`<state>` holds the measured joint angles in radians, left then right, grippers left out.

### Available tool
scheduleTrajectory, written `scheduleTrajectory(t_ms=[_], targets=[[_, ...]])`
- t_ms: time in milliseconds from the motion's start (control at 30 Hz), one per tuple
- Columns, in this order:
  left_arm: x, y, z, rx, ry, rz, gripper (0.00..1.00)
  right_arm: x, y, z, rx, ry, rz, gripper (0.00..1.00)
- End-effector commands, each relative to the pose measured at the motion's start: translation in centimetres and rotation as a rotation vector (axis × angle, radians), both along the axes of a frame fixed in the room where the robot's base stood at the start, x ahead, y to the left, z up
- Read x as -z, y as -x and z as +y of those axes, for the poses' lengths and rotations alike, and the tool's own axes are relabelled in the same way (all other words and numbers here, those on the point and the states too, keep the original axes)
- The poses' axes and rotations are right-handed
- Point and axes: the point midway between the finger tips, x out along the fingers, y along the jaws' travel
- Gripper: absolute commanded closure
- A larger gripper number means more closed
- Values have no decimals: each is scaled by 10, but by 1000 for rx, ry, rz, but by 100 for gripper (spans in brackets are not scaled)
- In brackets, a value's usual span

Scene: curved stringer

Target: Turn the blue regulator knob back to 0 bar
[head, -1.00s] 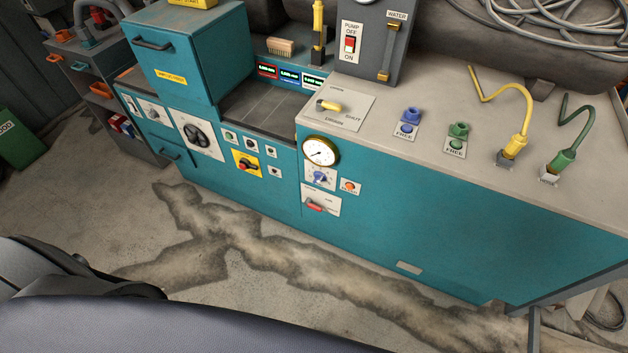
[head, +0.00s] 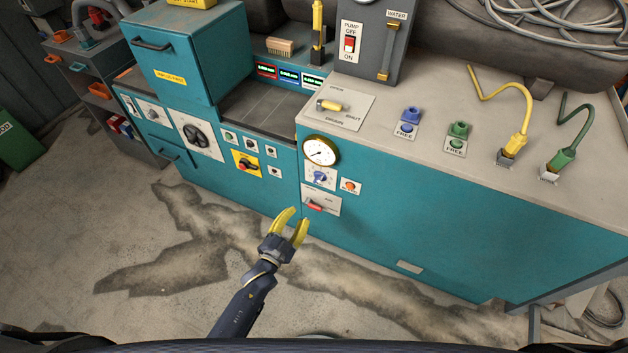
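The blue regulator knob (head: 320,177) sits on a white scale plate on the front of the teal cabinet (head: 430,220), just below a round brass-rimmed gauge (head: 321,151). The knob's exact setting is too small to read. My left gripper (head: 292,220) is open and empty, with its yellow fingers apart and pointing up toward the cabinet front. It is below and a little left of the knob, apart from it. My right gripper is not in view.
A red lever (head: 315,207) on a white plate is just below the knob, close to my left gripper. An orange button (head: 349,186) is right of the knob. A yellow-handled valve (head: 331,105) is on the cabinet top. The stained floor in front is clear.

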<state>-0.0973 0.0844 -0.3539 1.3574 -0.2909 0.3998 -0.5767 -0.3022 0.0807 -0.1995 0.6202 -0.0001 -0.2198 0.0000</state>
Motion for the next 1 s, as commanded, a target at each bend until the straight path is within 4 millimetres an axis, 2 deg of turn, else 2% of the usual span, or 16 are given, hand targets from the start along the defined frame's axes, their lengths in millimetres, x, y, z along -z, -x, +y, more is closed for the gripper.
scheduleTrajectory(t_ms=[700, 1000], targets=[[0, -112, -50, -1, 1, 4, 68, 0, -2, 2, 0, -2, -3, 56], [1, -141, -63, -1, 1, 4, 68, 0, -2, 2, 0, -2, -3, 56]])
